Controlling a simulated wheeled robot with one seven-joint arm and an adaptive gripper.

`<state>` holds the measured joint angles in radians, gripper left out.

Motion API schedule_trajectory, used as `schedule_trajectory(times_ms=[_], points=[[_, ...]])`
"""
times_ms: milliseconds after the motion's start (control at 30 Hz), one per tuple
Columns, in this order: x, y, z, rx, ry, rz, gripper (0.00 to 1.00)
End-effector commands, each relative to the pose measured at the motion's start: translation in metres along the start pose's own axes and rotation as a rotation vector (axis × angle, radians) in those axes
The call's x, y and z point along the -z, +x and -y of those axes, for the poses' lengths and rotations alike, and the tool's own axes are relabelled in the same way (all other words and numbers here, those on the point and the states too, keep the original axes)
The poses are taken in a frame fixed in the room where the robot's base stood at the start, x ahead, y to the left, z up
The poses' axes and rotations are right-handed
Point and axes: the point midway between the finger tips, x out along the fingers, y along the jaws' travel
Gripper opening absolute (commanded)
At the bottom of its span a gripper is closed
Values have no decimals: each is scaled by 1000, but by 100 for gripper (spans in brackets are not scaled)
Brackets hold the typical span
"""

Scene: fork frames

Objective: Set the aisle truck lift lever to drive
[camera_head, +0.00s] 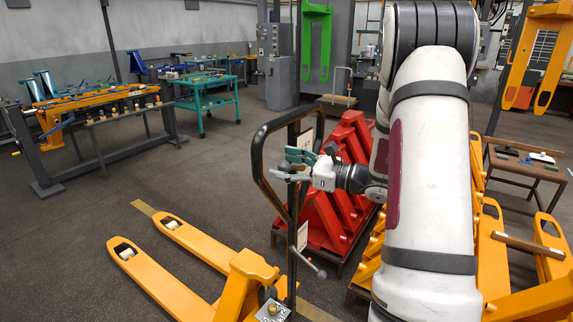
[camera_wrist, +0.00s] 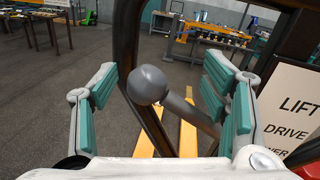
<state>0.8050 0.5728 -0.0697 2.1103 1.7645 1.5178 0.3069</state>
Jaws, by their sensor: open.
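The yellow aisle truck (camera_head: 245,275) stands low in front of me, with a black looped handle (camera_head: 258,160) rising from it. In the wrist view, the lift lever's round grey knob (camera_wrist: 147,84) sits between the teal-padded fingers of my gripper (camera_wrist: 160,88), with space on both sides. Its grey shaft (camera_wrist: 195,112) runs down to the right. A white placard (camera_wrist: 290,110) right of the lever reads LIFT and DRIVE; its lowest line is partly cut off. In the head view my gripper (camera_head: 293,164) is open at the handle loop, and the fingers largely hide the knob.
The black handle frame runs close behind the knob. Red stands (camera_head: 335,190) are just behind the truck, and yellow equipment (camera_head: 495,255) is at the right. A workbench (camera_head: 100,110) and a teal table (camera_head: 205,90) stand farther back. The floor at the left is clear.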

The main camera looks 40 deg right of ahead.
Motion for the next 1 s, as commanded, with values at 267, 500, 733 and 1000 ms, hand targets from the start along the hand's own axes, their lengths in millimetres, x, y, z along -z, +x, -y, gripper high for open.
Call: schedule_trajectory(times_ms=[267,500,733,1000], points=[[0,0,0,1,0,0,61],[1,0,0,0,2,-1,7],[2,0,0,1,4,-3,0],[20,3,-8,-2,-138,-32,0]])
